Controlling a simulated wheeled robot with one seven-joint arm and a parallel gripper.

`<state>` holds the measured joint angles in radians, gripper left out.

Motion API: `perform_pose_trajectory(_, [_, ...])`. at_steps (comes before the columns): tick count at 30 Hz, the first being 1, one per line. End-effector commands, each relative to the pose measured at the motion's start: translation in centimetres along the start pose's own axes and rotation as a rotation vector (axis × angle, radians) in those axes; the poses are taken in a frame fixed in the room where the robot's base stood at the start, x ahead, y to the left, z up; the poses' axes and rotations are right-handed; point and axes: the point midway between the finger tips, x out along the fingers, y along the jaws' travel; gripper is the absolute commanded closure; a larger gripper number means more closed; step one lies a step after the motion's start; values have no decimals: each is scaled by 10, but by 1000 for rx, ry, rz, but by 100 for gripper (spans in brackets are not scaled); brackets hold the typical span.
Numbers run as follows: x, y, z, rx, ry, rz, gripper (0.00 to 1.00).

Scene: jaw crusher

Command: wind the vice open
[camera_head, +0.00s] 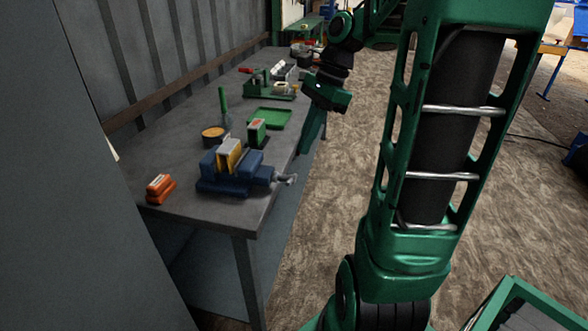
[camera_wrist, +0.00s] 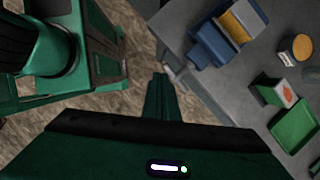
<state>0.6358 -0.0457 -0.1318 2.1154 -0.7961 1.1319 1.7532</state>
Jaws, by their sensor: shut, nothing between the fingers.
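The blue vice (camera_head: 212,186) sits on the grey workbench near its front edge, with a yellow-and-grey block (camera_head: 229,154) between its jaws. Its grey screw handle (camera_head: 287,179) sticks out past the bench edge on the right. The vice (camera_wrist: 208,47) also shows at the top of the wrist view, with its handle (camera_wrist: 174,68) pointing towards my fingers. My gripper (camera_head: 302,150) points down beside the bench edge, beyond the handle in the head view. In the wrist view my fingers (camera_wrist: 160,76) are together and empty, apart from the handle as far as I can tell.
The bench (camera_head: 180,208) also bears orange blocks (camera_head: 159,188), a round yellow-topped tin (camera_head: 212,134), a green box (camera_head: 257,131), a green tray (camera_head: 270,118) and a green-handled brush (camera_head: 223,102). A wall runs behind it. The floor (camera_head: 325,220) beside the bench is clear.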

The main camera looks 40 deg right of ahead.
Motion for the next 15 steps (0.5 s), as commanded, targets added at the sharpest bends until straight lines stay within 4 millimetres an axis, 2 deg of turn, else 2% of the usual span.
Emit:
perform_pose_trajectory(3, [-9, -17, -11, 185, -50, 15, 100])
perform_pose_trajectory(7, [-19, -30, -23, 383, -100, 42, 100])
perform_pose_trajectory(15, [-34, -39, -48, 681, -161, 105, 100])
